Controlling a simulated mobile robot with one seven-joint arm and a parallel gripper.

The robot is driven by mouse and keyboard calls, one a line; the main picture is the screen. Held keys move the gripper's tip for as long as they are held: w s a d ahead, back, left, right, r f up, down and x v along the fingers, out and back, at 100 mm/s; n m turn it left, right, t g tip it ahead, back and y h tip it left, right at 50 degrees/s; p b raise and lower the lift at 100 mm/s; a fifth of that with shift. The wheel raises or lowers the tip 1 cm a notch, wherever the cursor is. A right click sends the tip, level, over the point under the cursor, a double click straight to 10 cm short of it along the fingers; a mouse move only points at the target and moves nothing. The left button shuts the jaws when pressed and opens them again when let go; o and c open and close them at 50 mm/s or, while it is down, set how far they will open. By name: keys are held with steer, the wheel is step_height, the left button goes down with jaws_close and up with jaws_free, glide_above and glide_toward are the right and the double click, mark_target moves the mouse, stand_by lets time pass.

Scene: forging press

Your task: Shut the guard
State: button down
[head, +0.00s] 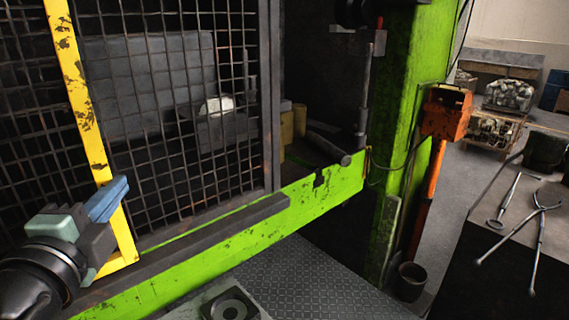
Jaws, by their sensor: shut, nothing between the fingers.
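The guard (190,130) is a dark wire-mesh panel in a dark frame across the left and middle of the head view. Its right frame post stands short of the green press column (405,110), with an open gap between them. A worn yellow bar (78,95) runs down the left part of the mesh and bends at its foot. My gripper (106,202) is at the lower left, shut and empty. Its blue fingertip overlaps the lower part of the yellow bar in the picture. I cannot tell whether they touch.
A green beam (250,232) with a dark rail runs below the mesh. An orange control box (446,112) on a post and a dark bucket (410,282) stand right of the column. Tongs (541,225) lie on a dark bench at the right.

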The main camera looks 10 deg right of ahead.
steer(key=s+a+b, duration=0.4)
steer(key=s+a, duration=0.2)
steer(key=a, duration=0.3)
steer(key=s+a+b, duration=0.3)
steer(key=s+a, duration=0.3)
steer(key=a, duration=0.2)
steer(key=shift+s+a+b, duration=0.25)
steer(key=shift+a+b, duration=0.1)
steer(key=s+d+b, duration=0.2)
steer(key=s+d, duration=0.1)
steer(key=s, duration=0.4)
steer(key=shift+s+b, duration=0.25)
steer(key=shift+b, duration=0.1)
steer(key=shift+w+d, duration=0.1)
steer(key=shift+d, duration=0.05)
